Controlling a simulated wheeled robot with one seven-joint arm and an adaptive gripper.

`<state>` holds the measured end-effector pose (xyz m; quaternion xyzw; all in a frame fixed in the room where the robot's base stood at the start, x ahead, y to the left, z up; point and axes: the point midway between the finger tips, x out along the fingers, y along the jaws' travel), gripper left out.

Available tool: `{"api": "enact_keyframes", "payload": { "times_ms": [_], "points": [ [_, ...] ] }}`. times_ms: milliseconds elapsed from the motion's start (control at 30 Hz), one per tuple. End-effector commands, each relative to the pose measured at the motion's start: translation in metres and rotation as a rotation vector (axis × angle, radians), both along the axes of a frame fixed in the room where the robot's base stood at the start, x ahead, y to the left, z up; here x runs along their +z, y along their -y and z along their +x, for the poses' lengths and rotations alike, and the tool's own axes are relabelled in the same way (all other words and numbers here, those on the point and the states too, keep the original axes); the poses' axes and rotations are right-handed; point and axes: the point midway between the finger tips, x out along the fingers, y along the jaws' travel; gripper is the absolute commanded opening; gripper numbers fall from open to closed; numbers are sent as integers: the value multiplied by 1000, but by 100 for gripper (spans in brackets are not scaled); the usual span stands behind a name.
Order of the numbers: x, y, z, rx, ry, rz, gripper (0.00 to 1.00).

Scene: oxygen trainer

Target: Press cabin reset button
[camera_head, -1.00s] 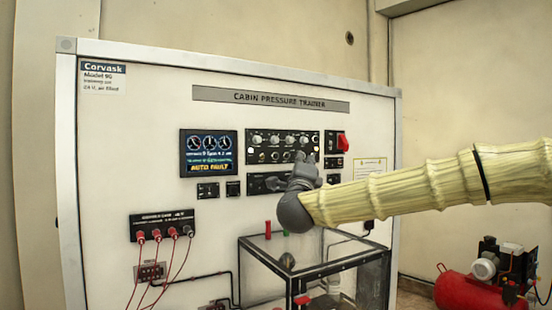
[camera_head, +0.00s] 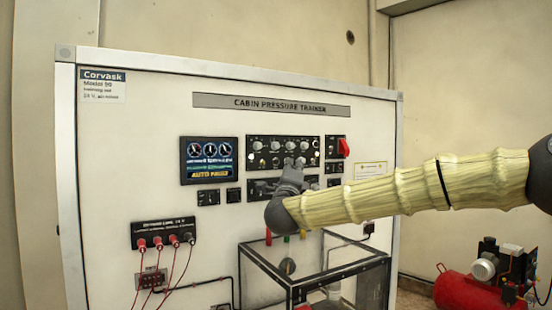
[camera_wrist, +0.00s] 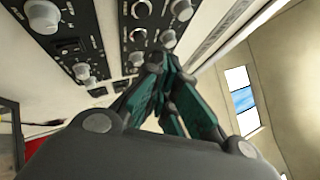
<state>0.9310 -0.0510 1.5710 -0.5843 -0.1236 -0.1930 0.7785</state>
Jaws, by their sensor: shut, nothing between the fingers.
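The white trainer board (camera_head: 150,110) is titled "CABIN PRESSURE TRAINER". A black control panel (camera_head: 251,143) with several pale knobs and small buttons sits at its upper middle. A narrower panel (camera_head: 254,188) lies below it, partly behind my gripper. My gripper (camera_head: 298,162) is shut and empty, with its tips in front of the lower part of the knob panel. In the wrist view, the gripper tips (camera_wrist: 160,58) meet near a knob (camera_wrist: 168,38) and small buttons; contact cannot be told. The labels are too small to read, so I cannot tell which control is the cabin reset button.
A display (camera_head: 209,160) reads "AUTO FAULT". A red switch (camera_head: 343,148) sits right of the knobs. A clear box with a dark frame (camera_head: 262,262) stands below my arm. Red leads (camera_head: 181,265) hang at lower left. A red compressor (camera_head: 468,291) stands at right.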

Motion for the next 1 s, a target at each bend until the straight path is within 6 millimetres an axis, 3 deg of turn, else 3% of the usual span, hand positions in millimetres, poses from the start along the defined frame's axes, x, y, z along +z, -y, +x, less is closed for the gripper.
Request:
{"api": "enact_keyframes", "payload": {
  "times_ms": [400,1000],
  "points": [
    [-1,-18,31,0,0,0,0],
    [0,-19,34,0,0,0,0]
  ]
}}
